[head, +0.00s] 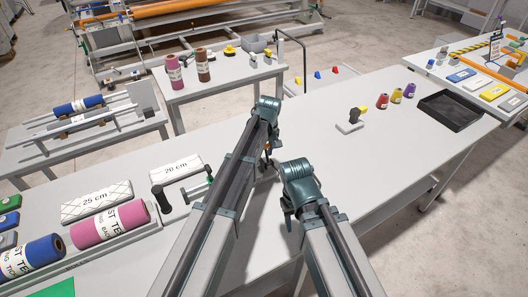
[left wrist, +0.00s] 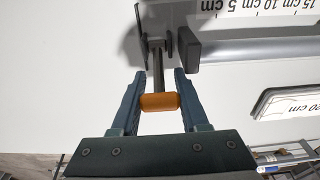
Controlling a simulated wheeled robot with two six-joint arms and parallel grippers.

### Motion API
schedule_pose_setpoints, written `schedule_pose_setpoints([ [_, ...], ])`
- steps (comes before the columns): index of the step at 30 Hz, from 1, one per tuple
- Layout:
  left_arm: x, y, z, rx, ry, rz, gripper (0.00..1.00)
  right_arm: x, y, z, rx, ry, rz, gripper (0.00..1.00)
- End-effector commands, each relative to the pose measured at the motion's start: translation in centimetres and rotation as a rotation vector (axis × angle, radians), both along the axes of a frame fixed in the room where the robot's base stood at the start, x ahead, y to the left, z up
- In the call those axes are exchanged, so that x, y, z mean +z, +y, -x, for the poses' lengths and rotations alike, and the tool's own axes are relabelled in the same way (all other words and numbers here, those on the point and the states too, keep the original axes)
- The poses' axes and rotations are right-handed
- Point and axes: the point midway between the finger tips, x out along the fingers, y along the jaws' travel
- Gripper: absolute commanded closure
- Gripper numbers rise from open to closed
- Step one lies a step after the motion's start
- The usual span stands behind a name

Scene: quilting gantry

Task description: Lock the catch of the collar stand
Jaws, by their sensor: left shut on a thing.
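My left gripper (left wrist: 159,95) is shut on an orange handle (left wrist: 159,102), with one finger on each side of it. A dark rod (left wrist: 157,68) runs from the handle to a dark upright plate (left wrist: 143,30). A grey bar with a dark end block (left wrist: 189,46) lies beside the rod, apart from the handle. I cannot tell from these views whether the catch is locked. In the head view the left gripper (head: 267,158) is over the table, and my arm hides much of the stand. My right gripper (head: 288,215) points down to its right; its fingers are unclear.
A white 20 cm block (head: 176,168) and a dark cylinder on a rod (head: 161,198) are left of my left arm. A pink roll (head: 108,222) and blue roll (head: 35,258) are nearer. A small stand (head: 350,126) is at right. The table between is bare.

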Motion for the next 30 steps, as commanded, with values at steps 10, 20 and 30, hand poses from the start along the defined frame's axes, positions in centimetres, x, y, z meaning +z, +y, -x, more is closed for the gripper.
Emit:
schedule_pose_setpoints([
  [10, 0.0, 0.1, -0.1, 0.002, 0.002, 0.001, 0.3, 0.0, 0.0, 0.0, 0.0, 0.0, 0.0, 0.5],
  [20, 0.0, 0.0, -0.1, 0.002, 0.003, 0.001, 0.25, 0.0, 0.0, 0.0, 0.0, 0.0, 0.0, 0.5],
  [30, 2.0, -0.1, 0.1, 0.001, 0.003, 0.001, 0.25, 2.0, 0.0, 0.0, 0.0, 0.0, 0.0, 0.5],
])
